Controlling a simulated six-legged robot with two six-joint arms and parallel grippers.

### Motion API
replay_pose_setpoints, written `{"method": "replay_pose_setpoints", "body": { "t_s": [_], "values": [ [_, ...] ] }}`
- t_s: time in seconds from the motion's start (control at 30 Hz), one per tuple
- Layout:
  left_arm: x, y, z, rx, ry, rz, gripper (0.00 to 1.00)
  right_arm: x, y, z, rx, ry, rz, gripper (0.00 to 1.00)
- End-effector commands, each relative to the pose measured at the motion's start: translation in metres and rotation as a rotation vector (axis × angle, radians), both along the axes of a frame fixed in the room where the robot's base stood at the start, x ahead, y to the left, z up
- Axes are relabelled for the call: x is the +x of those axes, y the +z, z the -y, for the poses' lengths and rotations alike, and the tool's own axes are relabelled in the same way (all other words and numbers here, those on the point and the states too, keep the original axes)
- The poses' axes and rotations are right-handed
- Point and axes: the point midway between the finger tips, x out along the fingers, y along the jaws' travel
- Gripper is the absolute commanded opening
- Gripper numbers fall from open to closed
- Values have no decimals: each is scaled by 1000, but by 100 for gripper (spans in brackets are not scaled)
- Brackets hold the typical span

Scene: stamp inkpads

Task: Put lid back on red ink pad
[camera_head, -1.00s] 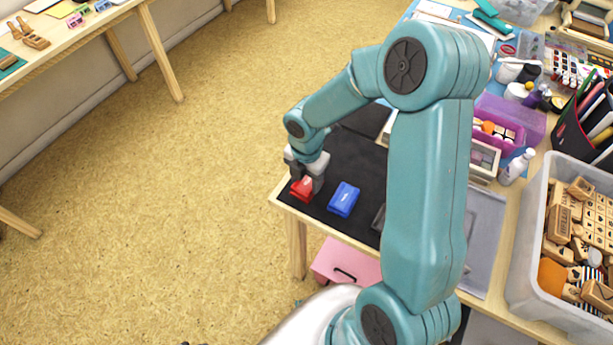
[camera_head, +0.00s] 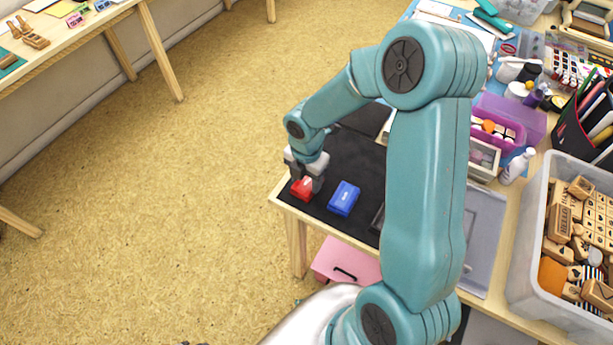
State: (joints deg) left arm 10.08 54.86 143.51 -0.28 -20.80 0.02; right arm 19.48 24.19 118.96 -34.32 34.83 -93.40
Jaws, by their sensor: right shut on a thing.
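The red ink pad (camera_head: 301,189) lies at the front left corner of the black mat (camera_head: 348,160) on the table. My right gripper (camera_head: 306,181) points down over it and is shut on its red lid, right at the pad. The fingers partly cover the red piece, so I cannot tell lid from base or whether the lid sits fully level. My left gripper is not in view.
A blue ink pad (camera_head: 344,198) lies just right of the red one. A dark pad (camera_head: 378,217) is partly hidden behind my arm. A bin of wooden stamps (camera_head: 530,260) and a white bottle (camera_head: 517,166) stand to the right. The table edge is close at the left.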

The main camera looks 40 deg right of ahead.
Motion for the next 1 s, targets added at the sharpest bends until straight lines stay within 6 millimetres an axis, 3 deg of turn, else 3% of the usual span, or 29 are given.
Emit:
{"method": "replay_pose_setpoints", "body": {
  "t_s": [0.23,0.27,0.33,0.37,0.57,0.6,0.63,1.0],
  "values": [
    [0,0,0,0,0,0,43,0,0,0,0,0,0,26],
    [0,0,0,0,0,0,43,0,0,0,0,0,0,57],
    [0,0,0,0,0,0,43,0,0,0,0,0,0,80],
    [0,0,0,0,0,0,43,0,0,0,0,0,0,84],
    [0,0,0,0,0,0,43,0,0,0,0,0,0,84],
    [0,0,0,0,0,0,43,0,0,0,0,0,0,97],
    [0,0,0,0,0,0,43,0,0,0,0,0,0,100],
    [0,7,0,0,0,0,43,0,7,0,0,0,0,100]
  ]
}}
